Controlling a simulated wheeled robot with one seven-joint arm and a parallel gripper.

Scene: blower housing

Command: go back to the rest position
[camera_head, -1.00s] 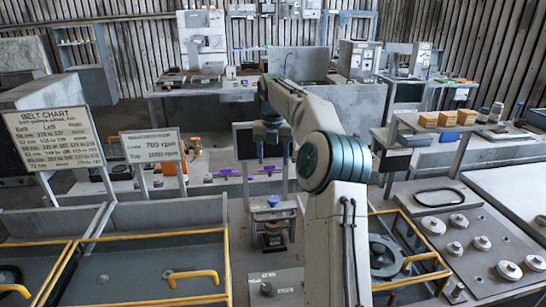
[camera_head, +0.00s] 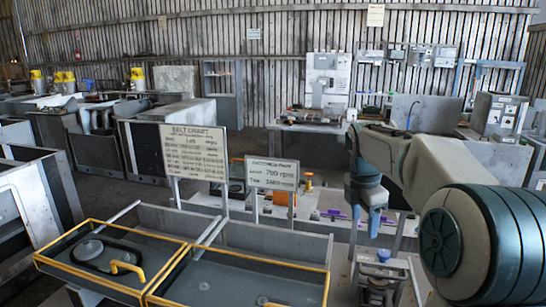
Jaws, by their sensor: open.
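My arm comes in from the right edge of the head view, its large teal-banded joint close to the camera. The forearm reaches left and its end hangs down. My gripper (camera_head: 364,224) points downward with its fingers apart. Nothing shows between them. It is in front of the bench with purple parts and above a small stand (camera_head: 383,272) at the lower right. The gap between gripper and stand is hard to judge.
Grey cabinets (camera_head: 95,150) are at the left; a workbench (camera_head: 305,145) is at the back.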

